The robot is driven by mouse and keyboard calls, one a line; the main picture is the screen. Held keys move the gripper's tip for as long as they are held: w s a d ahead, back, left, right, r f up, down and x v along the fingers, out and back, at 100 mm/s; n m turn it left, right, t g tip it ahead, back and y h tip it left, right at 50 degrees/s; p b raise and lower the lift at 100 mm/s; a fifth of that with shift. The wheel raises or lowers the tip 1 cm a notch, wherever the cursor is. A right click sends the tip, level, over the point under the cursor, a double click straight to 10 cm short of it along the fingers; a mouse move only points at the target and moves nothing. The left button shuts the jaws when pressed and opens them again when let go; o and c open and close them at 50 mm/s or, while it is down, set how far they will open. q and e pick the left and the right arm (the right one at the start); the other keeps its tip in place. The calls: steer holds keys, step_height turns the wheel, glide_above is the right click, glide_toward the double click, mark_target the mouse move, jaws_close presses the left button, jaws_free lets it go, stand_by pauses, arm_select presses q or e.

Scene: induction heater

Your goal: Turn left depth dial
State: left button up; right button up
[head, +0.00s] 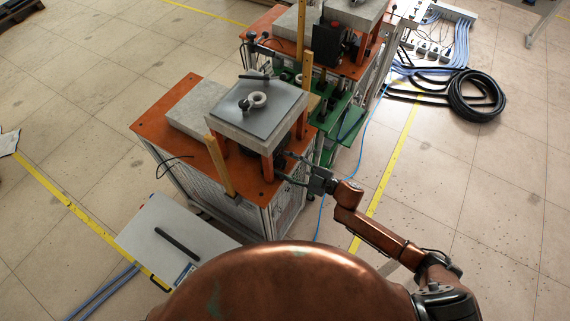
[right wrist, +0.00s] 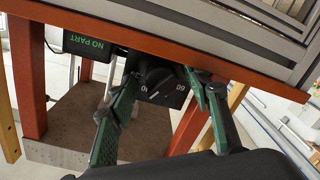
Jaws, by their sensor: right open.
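A black depth dial (right wrist: 158,82) with white markings sits under the orange top plate in the right wrist view. My right gripper (right wrist: 163,84) is open, with one green finger on each side of the dial. The fingertips are close to it; I cannot tell whether they touch it. In the head view my right gripper (head: 300,170) is at the right side of the nearer heater station (head: 190,128), below its raised grey slab. The dial is hidden there. My left gripper is not in view.
A black display (right wrist: 88,45) reading "NO PART" is beside the dial. Orange posts (right wrist: 32,95) flank the space. A second station (head: 345,68) stands behind. A grey panel with a black bar (head: 178,243) is at front left. Black cable (head: 475,95) lies coiled at right.

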steer(key=m, duration=0.2)
steer(key=shift+m, duration=0.4)
steer(key=m, duration=0.3)
steer(key=shift+f+b, duration=0.15)
steer(key=shift+b, duration=0.2)
steer(key=s+d+m, duration=0.1)
steer(key=s+d, duration=0.3)
steer(key=d, duration=0.2)
steer(key=d+f+m+h+p, duration=0.1)
steer(key=d+f+h, duration=0.3)
steer(key=d+f, duration=0.4)
steer(key=d+f+m+t+h+p, duration=0.1)
steer(key=d+f+m+h, duration=0.3)
steer(key=d+f, duration=0.5)
steer(key=shift+f+t+h, duration=0.3)
steer(key=shift+f+h, duration=0.3)
steer(key=shift+f, duration=2.4)
